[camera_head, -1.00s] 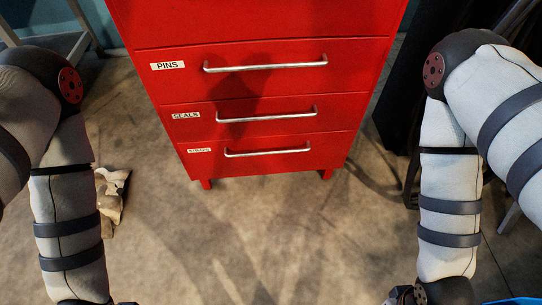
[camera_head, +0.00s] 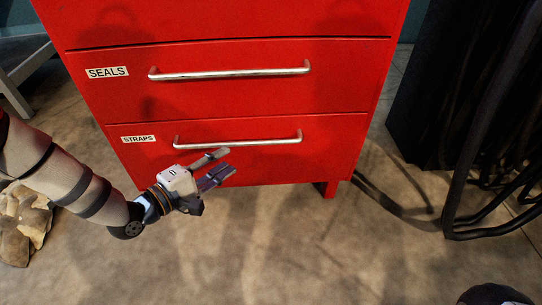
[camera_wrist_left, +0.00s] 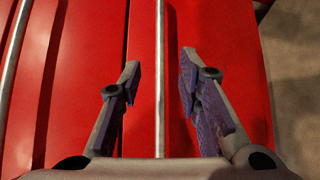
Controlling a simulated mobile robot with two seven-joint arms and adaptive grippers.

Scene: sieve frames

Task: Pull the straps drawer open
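The red straps drawer (camera_head: 335,150) is the lowest drawer in the head view, marked with a STRAPS label (camera_head: 138,139). Its front looks flush, so the drawer appears closed. Its silver bar handle (camera_head: 270,141) runs across the front. My left gripper (camera_head: 226,163) is open just below and in front of the handle's left half. In the left wrist view the straps handle (camera_wrist_left: 160,100) runs between the two open fingers of my left gripper (camera_wrist_left: 160,64), with a gap on both sides. Neither finger visibly touches it. My right gripper is out of view.
The seals drawer (camera_head: 220,95), closed, sits above with its own handle (camera_head: 230,73). A cabinet leg (camera_head: 330,188) stands at the lower right. The floor in front is clear.

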